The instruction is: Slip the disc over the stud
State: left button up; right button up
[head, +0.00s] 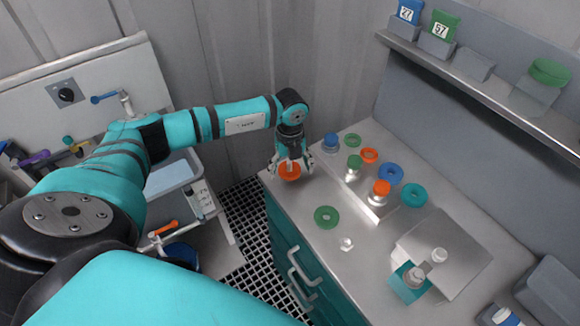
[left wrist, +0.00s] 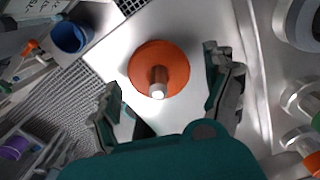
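An orange disc (head: 290,172) lies on the counter's near left corner, below my left gripper (head: 291,162). In the left wrist view the orange disc (left wrist: 144,62) is between the fingers. A short pale-tipped stud (left wrist: 158,83) stands at its middle; the disc appears to be around it and looks low and flat. My left gripper (left wrist: 166,98) is open, one finger on each side of the disc, with gaps visible between. Whether the disc is fully down on the counter is hard to tell. My right gripper is in neither view.
On the counter are a green ring (head: 326,217), a blue ring (head: 391,173), a teal ring (head: 413,195) and a small clear piece (head: 346,244). A metal block with capped vessels stands right of the gripper. A shelf (head: 480,88) runs along the wall.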

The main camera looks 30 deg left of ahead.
pick_arm(q)
notch_tip(320, 180, up, 12)
jog(key=shift+r, duration=0.1)
dwell(0.5)
dwell(0.5)
